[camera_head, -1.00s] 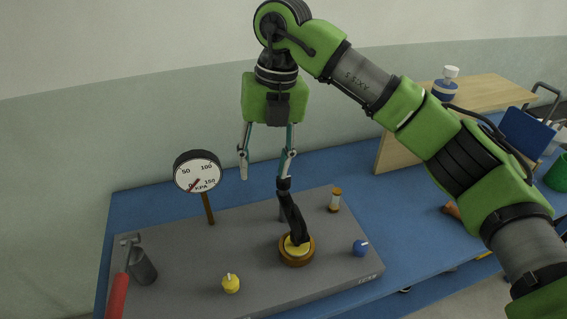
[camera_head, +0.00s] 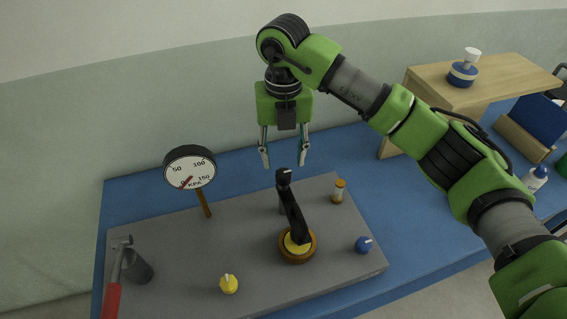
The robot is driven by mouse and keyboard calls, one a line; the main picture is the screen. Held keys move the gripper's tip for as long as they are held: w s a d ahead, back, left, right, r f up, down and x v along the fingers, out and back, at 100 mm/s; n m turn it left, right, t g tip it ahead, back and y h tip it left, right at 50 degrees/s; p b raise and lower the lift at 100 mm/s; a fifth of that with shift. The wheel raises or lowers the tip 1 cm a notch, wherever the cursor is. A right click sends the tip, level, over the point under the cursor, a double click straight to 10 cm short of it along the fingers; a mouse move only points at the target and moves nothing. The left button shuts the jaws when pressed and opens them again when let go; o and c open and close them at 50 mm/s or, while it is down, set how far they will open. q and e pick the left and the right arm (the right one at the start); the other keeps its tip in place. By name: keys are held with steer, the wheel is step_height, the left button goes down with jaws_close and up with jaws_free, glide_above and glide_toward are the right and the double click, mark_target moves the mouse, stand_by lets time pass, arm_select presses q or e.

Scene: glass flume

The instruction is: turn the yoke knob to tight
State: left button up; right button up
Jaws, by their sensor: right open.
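A black yoke arm (camera_head: 295,216) rises at a slant from a round yellow disc in a brown ring (camera_head: 297,252) on the grey board. Its top end carries a small black knob-like piece (camera_head: 284,176), which I take for the yoke knob; any tight marking is too small to read. My right gripper (camera_head: 285,163) points down with its fingers apart and empty. In the picture its fingertips lie either side of and slightly above that black piece; I cannot tell the depth gap. My left gripper is not in view.
On the grey board (camera_head: 185,262) stand a round KPA gauge (camera_head: 190,167), a yellow knob (camera_head: 229,285), a blue knob (camera_head: 362,245) and a small amber-and-white item (camera_head: 338,191). A red-handled hammer (camera_head: 112,297) and dark cup (camera_head: 138,268) are at left. A wooden stand (camera_head: 450,92) is at right.

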mark_target(284, 173)
step_height(284, 173, down, 4)
steer(key=shift+r+p, duration=0.1)
steer(key=shift+p, duration=0.4)
steer(key=shift+f, duration=0.45)
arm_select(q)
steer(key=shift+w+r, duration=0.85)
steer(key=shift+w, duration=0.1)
arm_select(e)
steer(key=c, duration=1.1)
